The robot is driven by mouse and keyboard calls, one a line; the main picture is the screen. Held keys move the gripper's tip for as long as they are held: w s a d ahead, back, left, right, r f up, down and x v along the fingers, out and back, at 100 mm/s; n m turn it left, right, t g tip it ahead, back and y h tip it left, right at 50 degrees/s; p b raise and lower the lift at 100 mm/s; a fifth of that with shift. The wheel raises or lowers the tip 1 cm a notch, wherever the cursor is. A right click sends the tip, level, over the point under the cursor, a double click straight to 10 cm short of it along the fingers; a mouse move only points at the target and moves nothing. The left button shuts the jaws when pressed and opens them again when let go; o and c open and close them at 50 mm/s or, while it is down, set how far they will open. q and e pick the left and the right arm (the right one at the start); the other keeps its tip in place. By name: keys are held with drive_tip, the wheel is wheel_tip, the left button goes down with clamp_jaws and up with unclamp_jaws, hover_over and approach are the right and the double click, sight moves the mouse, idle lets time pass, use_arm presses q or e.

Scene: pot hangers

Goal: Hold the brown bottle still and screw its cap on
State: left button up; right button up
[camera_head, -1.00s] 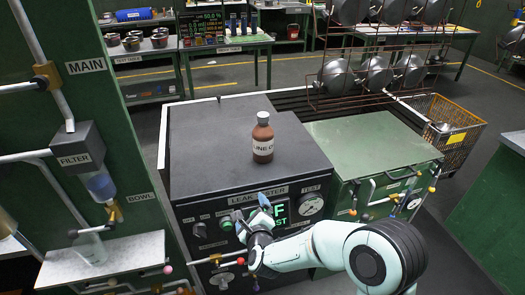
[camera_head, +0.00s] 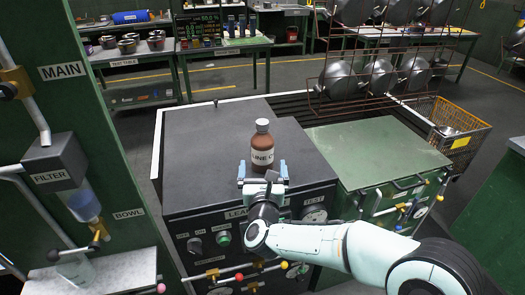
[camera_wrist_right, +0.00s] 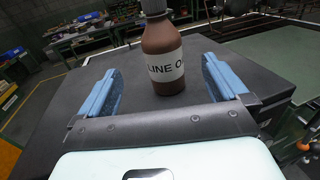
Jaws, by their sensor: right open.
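The brown bottle (camera_head: 262,157) stands upright on the dark top of the leak tester (camera_head: 195,150). It has a white label and a pale grey cap (camera_head: 262,125) on its neck; how tightly the cap sits cannot be told. My right gripper (camera_head: 263,167) is open just in front of the bottle. In the right wrist view the bottle (camera_wrist_right: 162,60) stands beyond and between the two blue fingers (camera_wrist_right: 160,85), and neither finger touches it. The cap is partly cut off at the top of that view. My left gripper is not in view.
A green cabinet (camera_head: 365,150) stands right of the tester, with a wire basket (camera_head: 455,135) beyond it. A rack of metal pots (camera_head: 370,75) is behind. A green panel with a filter (camera_head: 55,165) stands at left. The tester top around the bottle is clear.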

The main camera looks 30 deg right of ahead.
sight(262, 148)
drive_tip(key=p+x, duration=0.1)
drive_tip(key=x, duration=0.6)
drive_tip(key=shift+w+d+f, duration=0.1)
drive_tip(key=shift+w, duration=0.15)
drive_tip(key=p+x, duration=0.2)
drive_tip(key=x, duration=0.3)
drive_tip(key=shift+w+d+p, duration=0.1)
drive_tip(key=shift+p, duration=0.25)
drive_tip(key=c, duration=1.2)
wheel_tip(262, 148, up, 20)
drive_tip(key=p, duration=0.3)
drive_tip(key=shift+r, duration=0.2)
